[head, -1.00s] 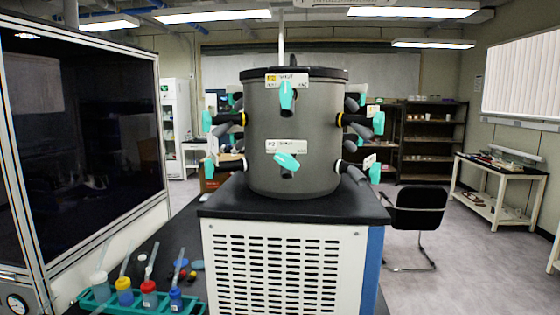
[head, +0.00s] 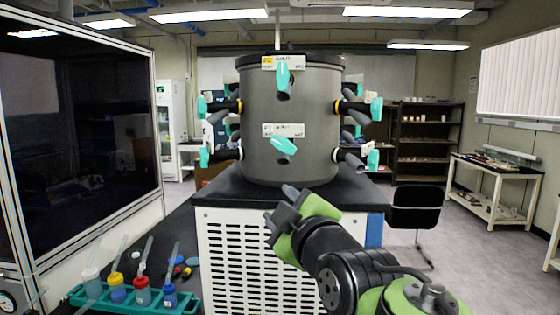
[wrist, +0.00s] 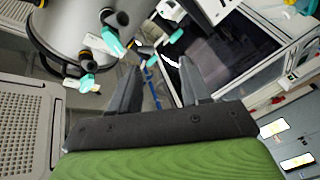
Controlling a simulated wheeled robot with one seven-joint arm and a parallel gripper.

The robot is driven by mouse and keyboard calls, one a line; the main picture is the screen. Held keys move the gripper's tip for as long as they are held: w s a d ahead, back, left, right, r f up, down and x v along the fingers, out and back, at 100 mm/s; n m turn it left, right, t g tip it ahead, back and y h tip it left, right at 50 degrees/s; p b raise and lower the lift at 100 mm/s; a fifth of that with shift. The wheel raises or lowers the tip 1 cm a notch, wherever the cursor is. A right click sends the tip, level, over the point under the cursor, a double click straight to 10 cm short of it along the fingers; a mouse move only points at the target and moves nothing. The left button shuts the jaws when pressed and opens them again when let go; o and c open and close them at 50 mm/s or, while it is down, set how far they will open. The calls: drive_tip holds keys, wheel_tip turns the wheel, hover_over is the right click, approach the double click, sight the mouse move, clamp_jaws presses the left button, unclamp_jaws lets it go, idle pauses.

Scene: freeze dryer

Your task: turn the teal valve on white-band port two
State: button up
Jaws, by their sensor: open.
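A grey drum (head: 262,112) with several black ports and teal valves stands on a freeze dryer. The front lower teal valve (head: 283,146) is tilted, its left end higher, under a white label (head: 283,130) whose print is too small to read surely. Above it another teal valve (head: 283,76) stands upright under a label with a yellow patch (head: 283,62). My gripper (head: 279,207) is open and empty, below the lower valve and apart from it, in front of the cabinet top. In the wrist view my gripper (wrist: 158,63) is open, with side teal valves (wrist: 104,43) beyond its fingers.
The white vented cabinet (head: 250,260) has a black top (head: 222,188). A teal rack (head: 190,301) of capped bottles stands at lower left, near a dark-windowed chamber (head: 80,120). A black chair (head: 415,207) stands at right, with open floor beyond.

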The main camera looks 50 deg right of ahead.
sight(282, 145)
drive_tip(key=s+d+r+t+h, duration=0.1)
drive_tip(key=s+d+r+h, duration=0.2)
drive_tip(key=d+r, duration=0.15)
drive_tip(key=shift+n, duration=0.4)
drive_tip(key=p+x, duration=0.1)
drive_tip(key=x, duration=0.4)
drive_tip(key=p+x, duration=0.2)
drive_tip(key=x, duration=0.3)
drive_tip(key=a+p+x, duration=0.1)
drive_tip(key=x, duration=0.4)
drive_tip(key=shift+w+d, duration=0.2)
drive_tip(key=shift+w, duration=0.5)
drive_tip(key=shift+c, duration=0.5)
clamp_jaws()
